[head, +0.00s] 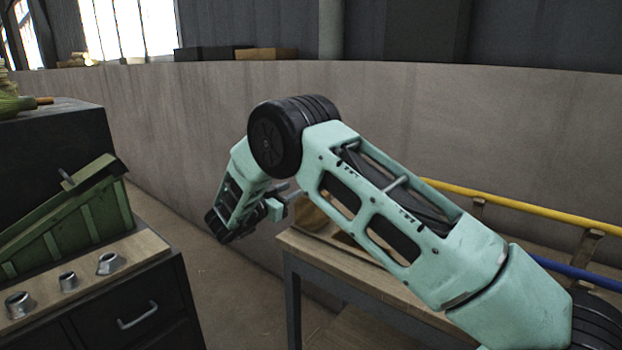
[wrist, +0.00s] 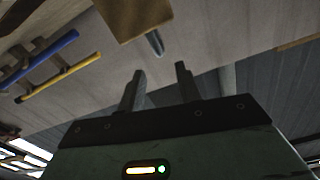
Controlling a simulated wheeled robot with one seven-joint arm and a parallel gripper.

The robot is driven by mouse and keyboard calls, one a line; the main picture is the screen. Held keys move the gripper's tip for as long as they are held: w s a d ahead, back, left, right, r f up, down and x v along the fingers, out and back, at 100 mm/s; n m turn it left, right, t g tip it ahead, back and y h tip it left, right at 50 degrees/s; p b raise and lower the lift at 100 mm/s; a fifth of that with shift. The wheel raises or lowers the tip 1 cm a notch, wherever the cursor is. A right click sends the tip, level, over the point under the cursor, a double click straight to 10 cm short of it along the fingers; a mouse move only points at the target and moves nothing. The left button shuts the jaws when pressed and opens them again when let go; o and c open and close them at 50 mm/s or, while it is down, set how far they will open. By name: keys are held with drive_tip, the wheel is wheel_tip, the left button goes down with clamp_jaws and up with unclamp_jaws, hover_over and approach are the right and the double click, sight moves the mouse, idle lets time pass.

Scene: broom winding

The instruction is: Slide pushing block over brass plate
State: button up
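My gripper (wrist: 160,69) has its two dark fingers apart in the wrist view, with nothing between them. In the head view my gripper (head: 284,201) is small and partly hidden by the arm, near the left end of the middle bench. A tan wooden-looking block (wrist: 128,14) with a short metal pin (wrist: 155,43) shows beyond the fingertips in the wrist view, apart from them. A brownish box-like piece (head: 318,212) shows beside my gripper in the head view. I cannot tell which thing is the pushing block. I cannot make out the brass plate.
A slanted green trough (head: 75,215) stands on the left cabinet, with metal fittings (head: 68,281) in front. My arm covers much of the middle bench (head: 345,262). A yellow rod (head: 520,206) and blue rod (head: 575,270) lie at right. Floor shows between cabinet and bench.

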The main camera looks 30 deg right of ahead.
drive_tip(key=p+x, duration=0.1)
drive_tip(key=x, duration=1)
clamp_jaws()
